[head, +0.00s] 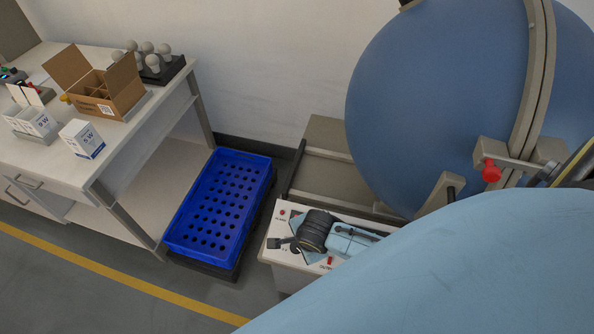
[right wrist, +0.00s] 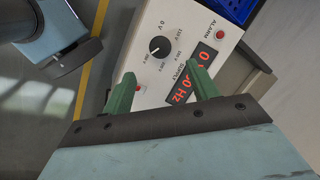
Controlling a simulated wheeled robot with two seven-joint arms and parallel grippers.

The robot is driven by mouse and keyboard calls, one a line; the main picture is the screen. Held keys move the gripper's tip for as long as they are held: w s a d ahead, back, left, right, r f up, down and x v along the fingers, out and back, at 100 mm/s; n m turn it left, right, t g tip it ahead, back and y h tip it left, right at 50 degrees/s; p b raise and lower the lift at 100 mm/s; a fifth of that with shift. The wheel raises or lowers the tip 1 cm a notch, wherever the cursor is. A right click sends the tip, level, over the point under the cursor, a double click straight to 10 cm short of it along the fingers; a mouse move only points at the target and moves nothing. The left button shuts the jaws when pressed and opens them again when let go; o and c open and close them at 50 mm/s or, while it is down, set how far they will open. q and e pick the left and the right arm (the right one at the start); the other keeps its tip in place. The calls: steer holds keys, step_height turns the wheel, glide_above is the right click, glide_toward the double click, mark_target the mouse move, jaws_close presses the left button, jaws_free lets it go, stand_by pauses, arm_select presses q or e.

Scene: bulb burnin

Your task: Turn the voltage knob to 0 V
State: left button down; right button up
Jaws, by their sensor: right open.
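The voltage knob (right wrist: 158,45) is a small round black knob on a white control panel (right wrist: 150,97). In the right wrist view it has a pale pointer mark and a ring of voltage labels, one reading 0 V; I cannot tell its exact setting. My right gripper (right wrist: 162,74) is open, its two green fingers apart over the panel, with the knob ahead of the gap between them and not gripped.
A red-lit Hz display (right wrist: 191,76), a red button (right wrist: 137,87) and an alarm lamp (right wrist: 219,35) surround the knob. A blue perforated crate (head: 218,163) stands left of the panel. A big blue sphere (head: 430,90) rises behind it. A workbench (head: 110,155) is at left.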

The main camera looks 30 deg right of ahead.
mark_target(296, 248)
steer(key=b+x, duration=0.2)
steer(key=x, duration=0.8)
steer(key=shift+f+b, duration=0.1)
steer(key=shift+b, duration=0.2)
steer(key=c, duration=1)
